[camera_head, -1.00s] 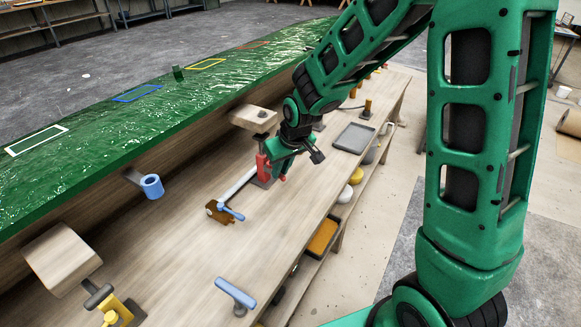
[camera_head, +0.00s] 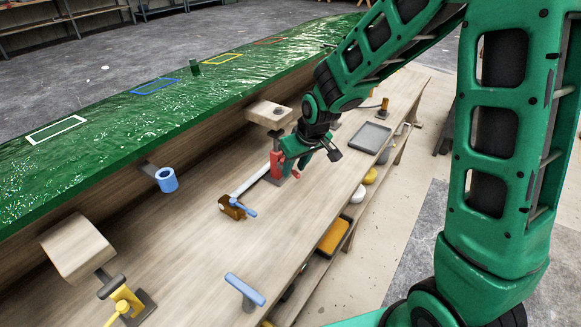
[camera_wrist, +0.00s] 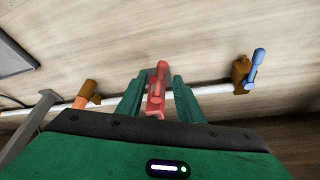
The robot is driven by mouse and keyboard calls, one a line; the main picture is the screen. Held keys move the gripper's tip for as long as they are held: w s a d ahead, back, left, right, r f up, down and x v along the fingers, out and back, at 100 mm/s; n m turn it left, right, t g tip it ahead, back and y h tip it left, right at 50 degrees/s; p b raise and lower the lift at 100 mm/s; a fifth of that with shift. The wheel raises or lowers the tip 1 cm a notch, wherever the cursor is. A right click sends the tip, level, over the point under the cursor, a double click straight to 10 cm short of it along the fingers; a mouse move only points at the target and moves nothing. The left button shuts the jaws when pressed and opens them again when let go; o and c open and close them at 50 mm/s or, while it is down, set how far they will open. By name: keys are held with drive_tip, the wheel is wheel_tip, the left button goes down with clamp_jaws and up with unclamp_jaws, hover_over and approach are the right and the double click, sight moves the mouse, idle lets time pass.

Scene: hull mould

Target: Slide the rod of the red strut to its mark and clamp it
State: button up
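The red strut (camera_head: 276,160) stands on the bench below the green hull, with a wooden pad (camera_head: 268,113) above it. A small red handle (camera_head: 295,174) sticks out low on its near side. My gripper (camera_head: 287,160) is close beside the strut, pointing at it. In the wrist view, the strut's red part (camera_wrist: 158,90) stands between the two green fingers (camera_wrist: 158,79). The fingers look apart, with gaps beside the red part, so the gripper is open. The strut's mark and most of its rod are hidden or too small to tell.
A white bar (camera_head: 250,181) runs along the bench to a brown block (camera_head: 230,208) with a blue lever (camera_head: 243,206). A grey tray (camera_head: 370,136) lies to the right. Bare bench lies between.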

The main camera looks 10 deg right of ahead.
drive_tip(key=shift+r, duration=0.15)
drive_tip(key=v, duration=1)
drive_tip(key=shift+r, duration=0.15)
drive_tip(key=shift+s, duration=0.1)
drive_tip(key=s+d+r+m+g+h, duration=0.2)
drive_tip(key=s+d+m, duration=0.4)
drive_tip(key=s+d, duration=0.95)
drive_tip(key=s+d+m+g, duration=0.2)
drive_tip(key=s+d+m, duration=0.2)
drive_tip(key=s, duration=1)
drive_tip(key=shift+d+f+y, duration=0.35)
drive_tip(key=shift+d+y, duration=0.05)
drive_tip(key=shift+d, duration=0.75)
